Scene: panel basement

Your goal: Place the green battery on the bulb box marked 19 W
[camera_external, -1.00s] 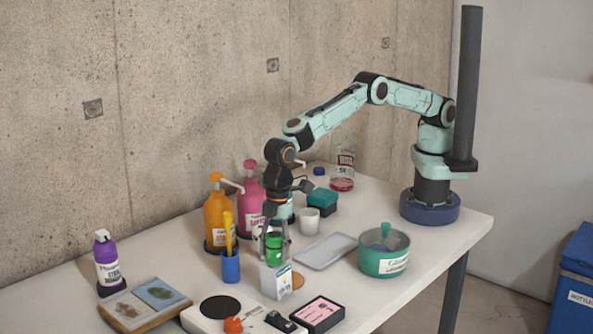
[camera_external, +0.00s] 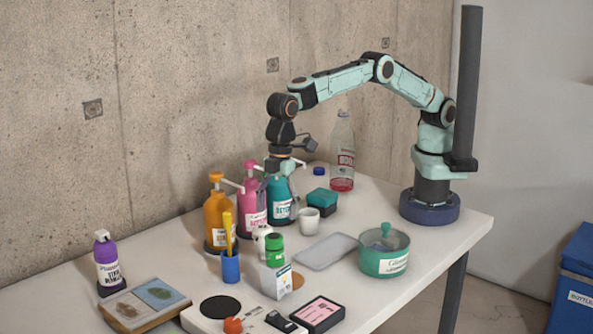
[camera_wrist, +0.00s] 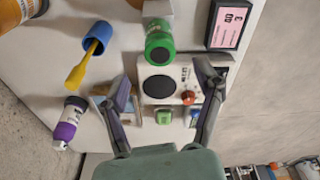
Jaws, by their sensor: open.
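The green battery (camera_external: 275,249) stands upright at the top of a small white box (camera_external: 273,281) with a blue-edged label. The print on this box is too small to read. In the wrist view the green battery (camera_wrist: 159,47) shows end-on, with part of the white box (camera_wrist: 158,8) behind it. My gripper (camera_external: 279,195) is open and empty, above and behind the battery, near the pump bottles. In the wrist view my gripper's (camera_wrist: 160,75) two fingers are spread wide, with nothing between them touching.
Orange (camera_external: 217,215), pink (camera_external: 251,208) and teal (camera_external: 279,203) pump bottles stand by the wall. A blue cup (camera_external: 230,268) with a yellow brush is left of the box. A grey tray (camera_external: 326,251) and green pot (camera_external: 384,255) lie right. A pink-labelled black box (camera_external: 318,314) is in front.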

